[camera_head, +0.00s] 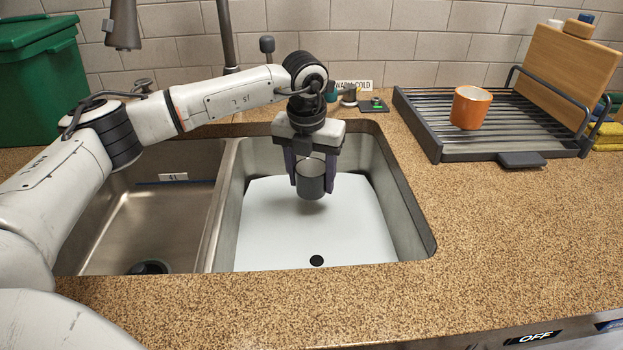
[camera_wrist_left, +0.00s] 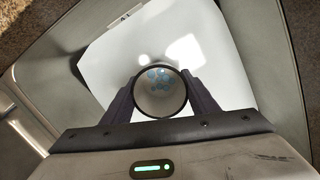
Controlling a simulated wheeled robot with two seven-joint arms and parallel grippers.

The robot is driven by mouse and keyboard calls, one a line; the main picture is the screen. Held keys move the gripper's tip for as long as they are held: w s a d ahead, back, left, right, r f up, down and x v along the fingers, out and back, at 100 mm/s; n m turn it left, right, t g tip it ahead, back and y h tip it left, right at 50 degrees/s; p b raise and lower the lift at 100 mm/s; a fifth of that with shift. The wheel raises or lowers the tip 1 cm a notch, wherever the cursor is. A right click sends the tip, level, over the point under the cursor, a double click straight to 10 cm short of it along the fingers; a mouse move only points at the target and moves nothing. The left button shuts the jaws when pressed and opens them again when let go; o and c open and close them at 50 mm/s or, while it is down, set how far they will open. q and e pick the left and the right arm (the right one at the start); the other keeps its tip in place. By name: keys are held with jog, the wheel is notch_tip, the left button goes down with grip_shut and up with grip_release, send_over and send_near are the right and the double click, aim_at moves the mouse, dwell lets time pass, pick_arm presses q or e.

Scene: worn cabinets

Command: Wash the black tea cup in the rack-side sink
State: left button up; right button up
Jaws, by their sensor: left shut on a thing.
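The black tea cup (camera_head: 310,180) is dark grey on the outside and upright. My left gripper (camera_head: 313,182) points down and is shut on the cup's sides, holding it in the right-hand sink. In the left wrist view the cup (camera_wrist_left: 160,92) shows from above, between the fingers, with a dark rim and a pale inside. The rack-side sink (camera_head: 400,205) is the right basin. A white sheet-like surface (camera_head: 285,240) with a dark round hole covers most of its floor. I cannot tell whether the cup touches that surface. My right gripper is not in view.
A dark dish rack (camera_head: 440,145) stands right of the sink, holding an orange cup (camera_head: 470,107) and a wooden board (camera_head: 565,70). The left basin (camera_head: 150,220) looks empty. A tap column (camera_head: 228,40) rises behind. The counter at front right is clear. A green bin (camera_head: 40,85) stands back left.

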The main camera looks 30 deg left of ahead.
pick_arm(q)
notch_tip(320, 180, up, 3)
jog(key=shift+f+p, duration=0.2)
jog(key=shift+p, duration=0.5)
jog(key=shift+r+p, duration=0.45)
jog(key=shift+r, duration=0.2)
notch_tip(320, 180, up, 2)
jog(key=shift+p, duration=0.75)
notch_tip(320, 180, up, 6)
jog(key=p, duration=0.3)
jog(key=shift+f+p, duration=0.25)
jog(key=shift+p, duration=0.15)
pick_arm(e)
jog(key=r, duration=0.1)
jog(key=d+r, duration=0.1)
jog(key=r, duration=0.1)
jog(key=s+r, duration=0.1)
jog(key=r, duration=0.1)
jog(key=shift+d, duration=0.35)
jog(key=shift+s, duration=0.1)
